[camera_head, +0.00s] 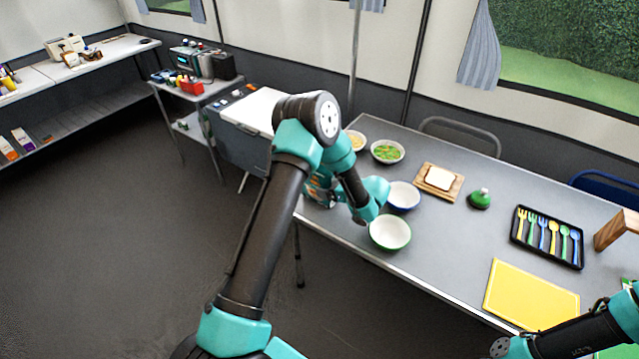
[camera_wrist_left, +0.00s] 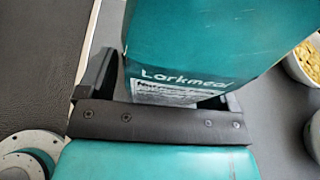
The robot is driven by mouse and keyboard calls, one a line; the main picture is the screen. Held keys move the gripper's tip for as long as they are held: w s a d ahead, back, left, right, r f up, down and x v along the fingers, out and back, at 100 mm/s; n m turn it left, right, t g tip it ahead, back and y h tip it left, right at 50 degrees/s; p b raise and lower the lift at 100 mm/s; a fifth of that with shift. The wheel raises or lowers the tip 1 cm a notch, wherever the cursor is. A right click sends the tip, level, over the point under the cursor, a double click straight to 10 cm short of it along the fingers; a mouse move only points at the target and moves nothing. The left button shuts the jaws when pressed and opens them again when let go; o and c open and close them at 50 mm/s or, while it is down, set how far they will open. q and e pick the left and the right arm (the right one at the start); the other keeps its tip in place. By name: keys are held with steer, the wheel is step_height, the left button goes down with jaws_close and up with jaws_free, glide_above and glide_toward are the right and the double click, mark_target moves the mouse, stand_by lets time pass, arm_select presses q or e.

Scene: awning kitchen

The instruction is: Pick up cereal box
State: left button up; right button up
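The cereal box is teal with white lettering and a pale text panel. It fills the top middle of the left wrist view (camera_wrist_left: 190,45). In the head view only a patch of the cereal box (camera_head: 319,190) shows at the table's left end, mostly hidden behind my left arm. My left gripper (camera_wrist_left: 165,100) has its dark fingers spread wide on either side of the box's near end. A narrow gap shows between the left finger and the box; contact at the right finger is hard to see.
A green bowl (camera_head: 390,233) and a blue-rimmed bowl (camera_head: 403,196) stand right of my left wrist. Filled bowls (camera_head: 387,151) are behind. A bread board (camera_head: 455,190), a green-topped item (camera_head: 480,199), a cutlery tray (camera_head: 519,225) and a yellow board (camera_head: 528,296) lie farther right.

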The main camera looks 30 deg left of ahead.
mark_target(330, 181)
arm_select(q)
steer(key=c, duration=1)
steer(key=shift+r, duration=0.1)
steer(key=shift+r, duration=0.55)
step_height(330, 181, up, 2)
steer(key=shift+r, duration=0.1)
steer(key=shift+s+d+r, duration=0.1)
steer(key=shift+s+d, duration=0.3)
steer(key=shift+s, duration=0.15)
steer(key=s+d, duration=0.2)
steer(key=s, duration=0.2)
steer(key=s+d+r, duration=0.1)
steer(key=s+d, duration=0.2)
steer(key=s, duration=0.1)
steer(key=s+d, duration=0.2)
steer(key=s, duration=0.2)
steer(key=shift+s+d+r, duration=0.15)
steer(key=shift+s+d, duration=0.15)
